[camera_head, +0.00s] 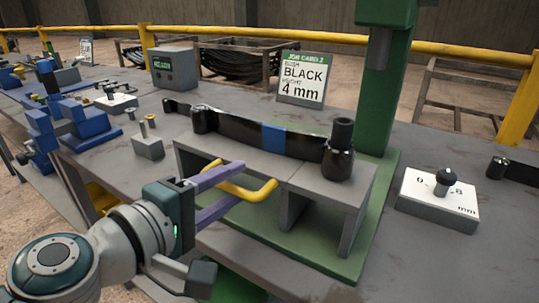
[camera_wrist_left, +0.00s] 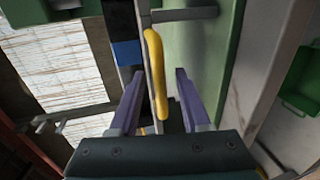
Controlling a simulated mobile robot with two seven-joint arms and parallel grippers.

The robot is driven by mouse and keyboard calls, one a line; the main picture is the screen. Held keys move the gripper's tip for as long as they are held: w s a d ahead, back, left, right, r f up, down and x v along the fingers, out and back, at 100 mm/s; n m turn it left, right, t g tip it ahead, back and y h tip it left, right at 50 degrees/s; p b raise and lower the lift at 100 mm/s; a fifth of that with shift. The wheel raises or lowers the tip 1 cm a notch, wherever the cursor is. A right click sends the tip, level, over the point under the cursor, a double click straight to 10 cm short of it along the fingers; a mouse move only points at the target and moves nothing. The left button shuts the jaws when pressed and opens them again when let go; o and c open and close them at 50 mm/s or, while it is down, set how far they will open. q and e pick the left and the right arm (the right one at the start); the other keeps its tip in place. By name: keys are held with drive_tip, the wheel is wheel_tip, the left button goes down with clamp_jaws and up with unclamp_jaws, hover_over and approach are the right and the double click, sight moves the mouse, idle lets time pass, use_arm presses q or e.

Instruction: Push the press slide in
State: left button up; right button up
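The press slide (camera_head: 298,173) is a grey bench-like carriage on the green press base (camera_head: 384,216). A black leaf spring with a blue band (camera_head: 273,136) lies along its top. A yellow bar handle (camera_head: 262,192) sticks out at its front. My left gripper (camera_head: 238,182) is open, its purple fingers reaching to the handle. In the left wrist view the yellow handle (camera_wrist_left: 156,85) lies between the two fingers, with gaps on both sides. My right gripper is not in view.
The green press column (camera_head: 379,90) stands behind the slide. A job card (camera_head: 302,79) reads BLACK, 4 mm. A dial box (camera_head: 438,197) marked in mm stands on the right.

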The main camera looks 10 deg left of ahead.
use_arm(q)
clamp_jaws()
idle(1.3)
